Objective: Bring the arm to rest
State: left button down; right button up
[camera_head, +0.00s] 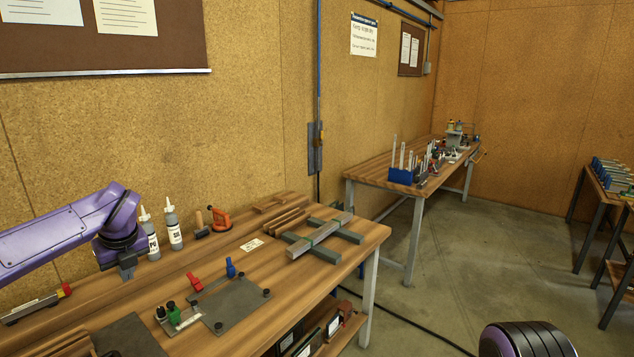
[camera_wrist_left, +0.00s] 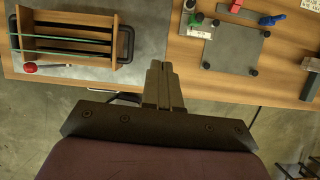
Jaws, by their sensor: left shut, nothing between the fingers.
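My left arm, purple and black, reaches in from the left in the head view. Its gripper (camera_head: 127,271) points down above the wooden workbench (camera_head: 345,236), in front of two white bottles. In the left wrist view my left gripper (camera_wrist_left: 161,66) has its two dark fingers together, with nothing between them. A wooden rack (camera_wrist_left: 108,52) with green-edged glass panes (camera_wrist_left: 62,37) stands on a grey plate, to the left of and apart from the fingers. A black and purple rounded part of my body shows at the head view's bottom right; my right gripper is not visible.
A red-handled tool (camera_wrist_left: 31,67) lies by the rack.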

pick_arm(q)
jog(key=w+d+f+m+t+y+b, duration=0.15)
jog(key=d+f+m+t+y, duration=0.4)
jog(key=f+m, duration=0.75)
jog(key=s+d+f+m+h+b, duration=0.1)
jog(key=s+d+f+m+b, duration=0.15)
jog(key=s+f+m, duration=0.35)
jog(key=s+d+f+m+h+b, duration=0.1)
jog(key=d+f+m+h, duration=0.2)
jog(key=f, duration=0.4)
jog(key=s+d+f+m+b, duration=0.1)
jog(key=s+d+f+m, duration=0.35)
jog(key=f, duration=0.25)
jog(key=s+a+f+m+g+b, duration=0.1)
jog(key=s+f+m, duration=0.3)
jog(key=s, duration=0.6)
jog(key=s+a+f+m+g+h+b, duration=0.1)
jog(key=s+f+m+b, duration=0.3)
jog(key=s+f, duration=0.4)
jog(key=s+a+f+m+g+b, duration=0.1)
jog(key=s+f+m+g+b, duration=0.1)
jog(key=s+f, duration=0.5)
jog(key=s+m+g, duration=0.1)
jog(key=s+m, duration=0.1)
jog(key=s, duration=0.2)
jog(key=shift+s+a+b, duration=0.35)
jog(key=shift+s, duration=0.05)
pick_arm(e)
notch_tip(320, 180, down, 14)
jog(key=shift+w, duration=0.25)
